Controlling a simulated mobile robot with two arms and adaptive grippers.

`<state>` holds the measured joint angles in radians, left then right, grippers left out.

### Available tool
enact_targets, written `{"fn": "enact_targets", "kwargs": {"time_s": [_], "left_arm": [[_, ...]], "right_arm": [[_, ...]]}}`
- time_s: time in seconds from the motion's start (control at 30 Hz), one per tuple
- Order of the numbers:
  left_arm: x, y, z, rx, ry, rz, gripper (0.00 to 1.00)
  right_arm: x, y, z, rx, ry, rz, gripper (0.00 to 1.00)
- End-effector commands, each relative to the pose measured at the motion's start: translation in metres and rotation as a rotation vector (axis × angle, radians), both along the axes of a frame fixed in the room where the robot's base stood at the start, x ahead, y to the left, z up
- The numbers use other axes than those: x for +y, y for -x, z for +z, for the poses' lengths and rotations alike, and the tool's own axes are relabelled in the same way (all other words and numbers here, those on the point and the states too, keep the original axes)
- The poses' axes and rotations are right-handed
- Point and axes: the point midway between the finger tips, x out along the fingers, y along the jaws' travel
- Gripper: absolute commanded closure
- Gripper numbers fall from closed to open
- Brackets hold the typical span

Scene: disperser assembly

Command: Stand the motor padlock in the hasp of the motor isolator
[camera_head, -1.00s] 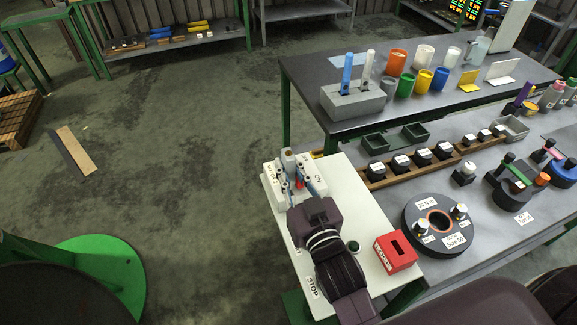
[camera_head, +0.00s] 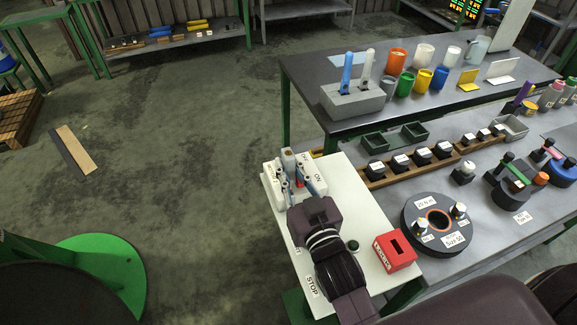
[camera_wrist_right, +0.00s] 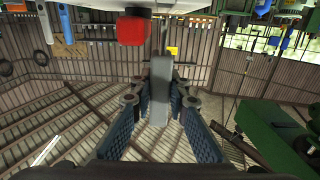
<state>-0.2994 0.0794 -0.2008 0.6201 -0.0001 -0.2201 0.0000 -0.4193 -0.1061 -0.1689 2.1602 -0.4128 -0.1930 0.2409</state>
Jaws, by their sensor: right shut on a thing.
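The motor isolator (camera_head: 272,190) is a pale box with an ON label at the far end of a white panel (camera_head: 349,191). My right gripper (camera_head: 297,181) is over it, and its fingers hide much of it. In the right wrist view my right gripper (camera_wrist_right: 160,105) is shut on a grey bar-shaped piece (camera_wrist_right: 160,75). I cannot tell whether this piece is the padlock or a lever. A small red part shows between the fingers in the head view (camera_head: 299,183). A red block (camera_wrist_right: 133,30) shows beyond the fingers in the wrist view. The hasp cannot be made out. My left gripper is not in view.
A red box with a slot (camera_head: 393,254) and a green button (camera_head: 352,246) are on the panel, right of my wrist. A dark disc with an orange ring (camera_head: 438,222) and a wooden rack of black blocks (camera_head: 378,183) stand on the grey table. Open floor lies left.

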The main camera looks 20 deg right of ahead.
Motion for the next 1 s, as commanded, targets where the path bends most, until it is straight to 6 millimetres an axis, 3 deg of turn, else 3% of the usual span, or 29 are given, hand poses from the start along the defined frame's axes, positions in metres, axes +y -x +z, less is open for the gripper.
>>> {"fn": "enact_targets", "kwargs": {"time_s": [0.57,1.0], "left_arm": [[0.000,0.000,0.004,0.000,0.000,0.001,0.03],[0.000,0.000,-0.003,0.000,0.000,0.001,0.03]], "right_arm": [[0.000,0.000,0.000,-0.002,-0.001,0.000,1.00],[0.000,0.000,-0.011,-0.001,-0.001,0.000,1.00]]}}
